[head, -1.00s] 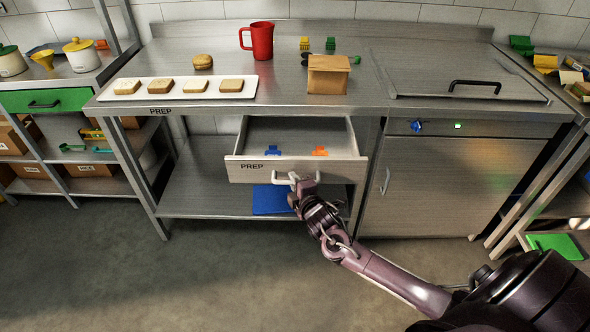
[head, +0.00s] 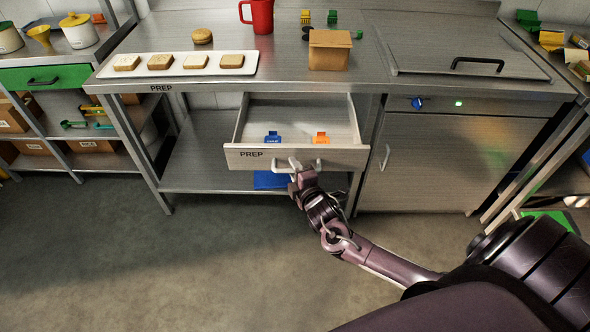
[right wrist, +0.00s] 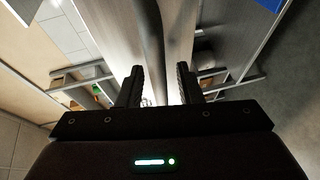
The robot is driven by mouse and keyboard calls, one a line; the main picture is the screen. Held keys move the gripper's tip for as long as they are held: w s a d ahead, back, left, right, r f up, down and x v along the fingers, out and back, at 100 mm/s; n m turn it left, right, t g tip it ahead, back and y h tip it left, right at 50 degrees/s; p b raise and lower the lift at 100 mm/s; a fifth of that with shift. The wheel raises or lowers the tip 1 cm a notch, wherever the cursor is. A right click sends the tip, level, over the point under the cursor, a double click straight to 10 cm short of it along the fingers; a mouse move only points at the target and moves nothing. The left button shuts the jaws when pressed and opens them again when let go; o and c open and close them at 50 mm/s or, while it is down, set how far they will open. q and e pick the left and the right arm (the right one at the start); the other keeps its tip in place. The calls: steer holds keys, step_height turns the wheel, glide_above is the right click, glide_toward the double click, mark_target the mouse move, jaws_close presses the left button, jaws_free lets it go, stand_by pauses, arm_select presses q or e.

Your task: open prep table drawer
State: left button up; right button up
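The prep table drawer (head: 335,157), with a light front marked PREP, stands pulled out under the tabletop. A blue item (head: 273,137) and an orange item (head: 320,138) lie inside it. Its pale handle (head: 312,169) is on the drawer front. In the right wrist view the two fingers (right wrist: 160,85) stand on either side of a grey bar; contact there is hard to see. My left gripper is not in view.
On the prep table (head: 285,60) are a white tray (head: 108,73) of bread slices, a bun, a red mug (head: 262,15) and a brown box (head: 329,50). A closed steel cabinet (head: 430,160) stands right of the drawer. The floor in front is clear.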

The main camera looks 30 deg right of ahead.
steer(key=v, duration=0.7)
steer(key=shift+s, duration=0.4)
steer(key=shift+r, duration=0.1)
steer(key=s+d+f+m+g, duration=0.1)
steer(key=s+f+m+g, duration=0.45)
steer(key=f, duration=0.85)
steer(key=s+d+f+m+g, duration=0.1)
steer(key=s+f+g, duration=0.1)
steer(key=s+f, duration=0.9)
steer(key=s+a+f+m+g+y, duration=0.1)
steer(key=s+a+f+m+g, duration=0.2)
steer(key=s+f, duration=0.6)
steer(key=s+a+f+m+g+y, duration=0.1)
steer(key=s+a+f+m+g, duration=0.2)
steer(key=s, duration=1.1)
steer(key=a+f+g, duration=0.1)
steer(key=a+f, duration=0.2)
steer(key=f, duration=0.2)
steer(key=shift+f+y, duration=0.3)
steer(key=shift+f, duration=0.1)
